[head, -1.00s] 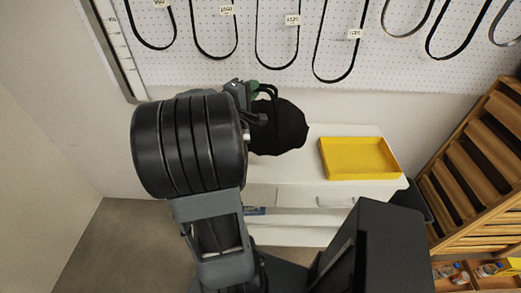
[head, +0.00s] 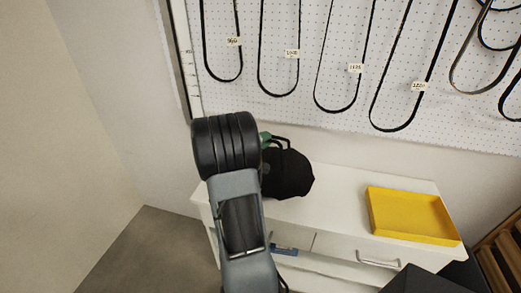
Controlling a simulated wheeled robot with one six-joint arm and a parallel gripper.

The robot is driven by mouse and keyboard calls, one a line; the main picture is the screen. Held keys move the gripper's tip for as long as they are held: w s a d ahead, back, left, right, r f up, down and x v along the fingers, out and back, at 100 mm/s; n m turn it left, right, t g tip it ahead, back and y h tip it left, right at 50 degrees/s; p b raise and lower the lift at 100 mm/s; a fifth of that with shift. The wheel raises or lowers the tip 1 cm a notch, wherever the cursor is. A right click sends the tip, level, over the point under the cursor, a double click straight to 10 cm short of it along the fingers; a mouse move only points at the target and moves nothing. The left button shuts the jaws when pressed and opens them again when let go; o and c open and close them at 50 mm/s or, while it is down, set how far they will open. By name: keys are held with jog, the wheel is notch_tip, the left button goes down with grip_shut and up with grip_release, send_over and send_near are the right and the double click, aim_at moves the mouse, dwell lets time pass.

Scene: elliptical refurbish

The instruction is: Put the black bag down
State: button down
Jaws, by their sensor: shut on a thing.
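The black bag (head: 290,174) shows just right of my arm in the head view, over the left part of the white cabinet top (head: 335,205). Its handle loop rises at its top. My gripper (head: 268,140) is mostly hidden behind my black arm joint; a green part of it shows beside the handle. It is shut on the bag, by the handle as far as I can see. Whether the bag's underside touches the cabinet top cannot be told.
A yellow tray (head: 436,238) sits on the right of the cabinet top. Black belts with labels hang on the white pegboard (head: 300,20) behind. A blue item (head: 284,250) lies on the shelf below. A wooden rack (head: 500,250) stands at right. The cabinet top between bag and tray is clear.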

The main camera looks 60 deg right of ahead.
jog(key=shift+w+f, duration=0.75)
jog(key=shift+w+a+f, duration=0.1)
jog(key=shift+w+f, duration=0.05)
jog(key=shift+f, duration=1.75)
jog(key=c, duration=1.1)
grip_release()
